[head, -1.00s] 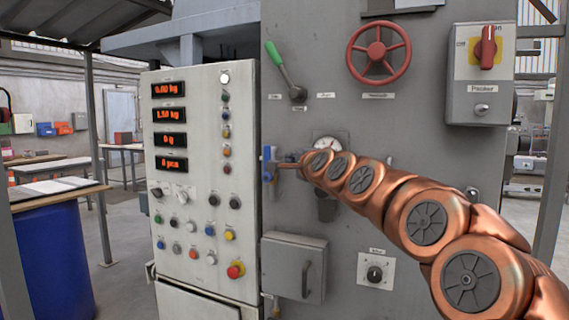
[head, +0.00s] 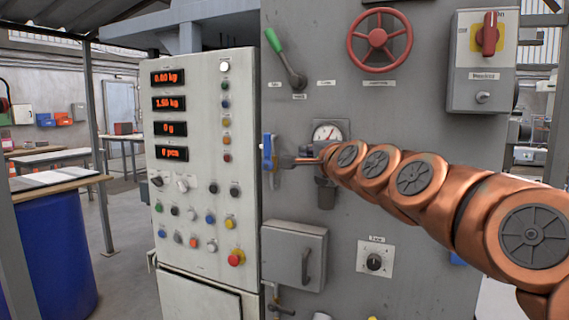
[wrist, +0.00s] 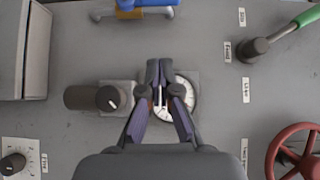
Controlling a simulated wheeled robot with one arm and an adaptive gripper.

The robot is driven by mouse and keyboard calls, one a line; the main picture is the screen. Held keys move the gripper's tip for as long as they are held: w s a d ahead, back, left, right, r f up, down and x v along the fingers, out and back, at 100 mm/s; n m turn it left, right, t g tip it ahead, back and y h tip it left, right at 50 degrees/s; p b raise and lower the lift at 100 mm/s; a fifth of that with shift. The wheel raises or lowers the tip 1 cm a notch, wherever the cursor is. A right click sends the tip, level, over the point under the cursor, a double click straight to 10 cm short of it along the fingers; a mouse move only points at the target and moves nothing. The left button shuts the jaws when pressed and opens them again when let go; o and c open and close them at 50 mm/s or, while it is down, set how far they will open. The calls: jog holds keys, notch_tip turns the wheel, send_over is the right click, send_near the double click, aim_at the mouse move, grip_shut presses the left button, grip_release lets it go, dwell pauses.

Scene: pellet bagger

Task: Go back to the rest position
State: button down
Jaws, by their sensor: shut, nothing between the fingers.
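My gripper (wrist: 160,68) shows in the wrist view with its dark fingers together and nothing between them. From that camera it stands in front of the round white gauge (wrist: 182,100) and covers part of it. The blue valve handle (wrist: 145,4) is beyond the fingertips at the top edge, apart from them. In the head view my copper arm reaches in from the right, its end just below the gauge (head: 328,131). The blue handle (head: 267,151) stands upright to the left of the arm's end.
The grey panel carries a green-tipped lever (head: 285,58), a red handwheel (head: 380,40), a red switch (head: 489,34), a small box (head: 293,255) and a black knob (head: 374,262). A control cabinet (head: 205,110) stands left. A blue barrel (head: 55,250) stands further left, with open floor between.

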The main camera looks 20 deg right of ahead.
jog(key=s+a+f+n+g+y, duration=0.1)
jog(key=s+a+f+n+g, duration=0.25)
jog(key=a+f, duration=0.4)
jog(key=s+a+f+n+g+y, duration=0.25)
jog(key=s+a+f+n, duration=0.2)
jog(key=f, duration=0.55)
jog(key=s+a+f+n+g+h, duration=0.2)
jog(key=s+f+n+g, duration=0.4)
jog(key=s+f, duration=0.85)
jog(key=s+d+f+n+g+h, duration=0.1)
jog(key=s+d+f+n+g, duration=0.3)
jog(key=s, duration=0.7)
jog(key=s+d+f+m+g+h, duration=0.15)
jog(key=s+f+g, duration=0.4)
jog(key=s, duration=0.65)
notch_tip(320, 180, up, 16)
jog(key=w+t+p, duration=0.1)
jog(key=t+p, duration=0.1)
jog(key=p, duration=1.3)
jog(key=shift+w+a+n, duration=0.2)
jog(key=shift+w+n, duration=0.15)
jog(key=shift+w, duration=0.05)
jog(key=shift+a, duration=0.1)
